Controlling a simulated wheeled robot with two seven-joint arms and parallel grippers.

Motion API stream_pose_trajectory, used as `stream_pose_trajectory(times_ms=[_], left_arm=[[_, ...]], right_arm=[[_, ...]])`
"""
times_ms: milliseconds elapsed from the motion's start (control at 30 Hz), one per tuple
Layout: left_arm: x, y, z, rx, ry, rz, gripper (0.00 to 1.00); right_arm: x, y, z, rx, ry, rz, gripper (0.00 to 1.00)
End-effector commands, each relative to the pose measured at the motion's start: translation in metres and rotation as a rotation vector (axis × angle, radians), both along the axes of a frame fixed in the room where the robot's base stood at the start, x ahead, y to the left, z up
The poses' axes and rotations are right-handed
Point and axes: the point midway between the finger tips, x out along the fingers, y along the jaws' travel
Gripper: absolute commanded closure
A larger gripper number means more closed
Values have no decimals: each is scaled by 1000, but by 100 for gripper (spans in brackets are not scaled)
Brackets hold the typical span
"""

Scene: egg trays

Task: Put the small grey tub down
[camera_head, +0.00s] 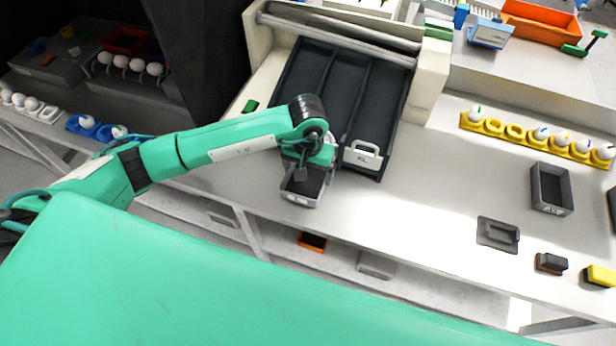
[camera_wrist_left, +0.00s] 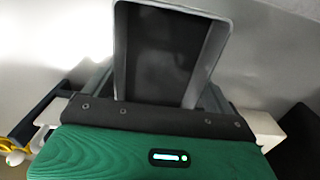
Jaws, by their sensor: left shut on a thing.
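The small grey tub (camera_head: 300,197) is in front of the dark lane tray, over or on the white table near its front edge; I cannot tell whether it touches the table. My left gripper (camera_head: 308,160) is shut on the tub from its far side, with the arm coming in from the left. In the left wrist view the tub (camera_wrist_left: 205,75) fills the upper middle, open side showing and dark inside. The gripper's fingertips are mostly hidden there. My right gripper is not in view.
The dark lane tray (camera_head: 335,95) and a white handled block (camera_head: 362,156) stand close behind the tub. Another dark grey tub (camera_head: 550,188), a grey plate (camera_head: 498,233) and a yellow egg rack (camera_head: 493,126) lie to the right. The white table (camera_head: 430,190) between is clear.

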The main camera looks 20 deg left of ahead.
Motion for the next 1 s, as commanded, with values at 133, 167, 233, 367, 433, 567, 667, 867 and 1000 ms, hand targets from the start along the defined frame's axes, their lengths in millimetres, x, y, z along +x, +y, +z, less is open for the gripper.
stream_pose_trajectory(times_ms=[133, 167, 233, 367, 433, 567, 667, 867, 1000], left_arm=[[0, 0, -12, -1, 1, 2, 36], [0, 0, -15, -1, 0, 2, 36], [0, 0, -22, 0, 3, 2, 36], [0, 0, -43, 0, 4, 2, 36], [0, 0, -51, 0, 1, 2, 36], [0, 0, -56, 0, 0, 1, 36], [1, 0, -56, 0, -1, 1, 36], [1, 0, -60, 0, -2, 1, 36], [1, 0, -59, 0, -1, 1, 0]], right_arm=[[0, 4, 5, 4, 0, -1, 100], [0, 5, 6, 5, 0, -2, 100], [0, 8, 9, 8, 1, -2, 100], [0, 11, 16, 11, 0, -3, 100], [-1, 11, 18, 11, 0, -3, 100], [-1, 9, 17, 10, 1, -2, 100], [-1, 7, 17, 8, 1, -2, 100], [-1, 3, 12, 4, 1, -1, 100], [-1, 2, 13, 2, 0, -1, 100]])
